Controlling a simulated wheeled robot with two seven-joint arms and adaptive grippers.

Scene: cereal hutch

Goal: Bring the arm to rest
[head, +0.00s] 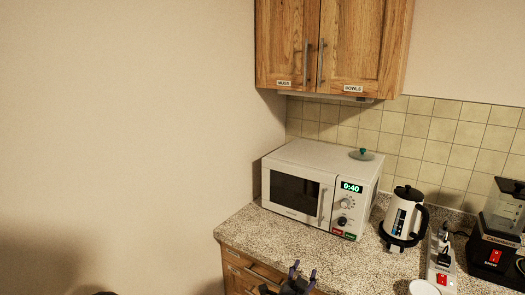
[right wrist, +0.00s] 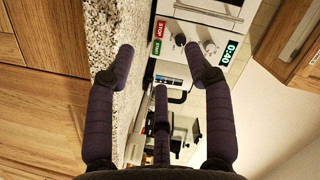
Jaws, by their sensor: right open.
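My right gripper (head: 298,278) shows at the bottom of the head view, just in front of the counter's front edge. Its dark purple fingers are spread apart. In the right wrist view the open gripper (right wrist: 157,70) has nothing between its fingers, with the microwave and kettle beyond. My left gripper is not in the head view; only a small dark shape shows at the bottom left edge.
A glass lid (head: 362,155) lies on the microwave. Wooden cabinets (head: 345,45) hang above. The left wall is bare.

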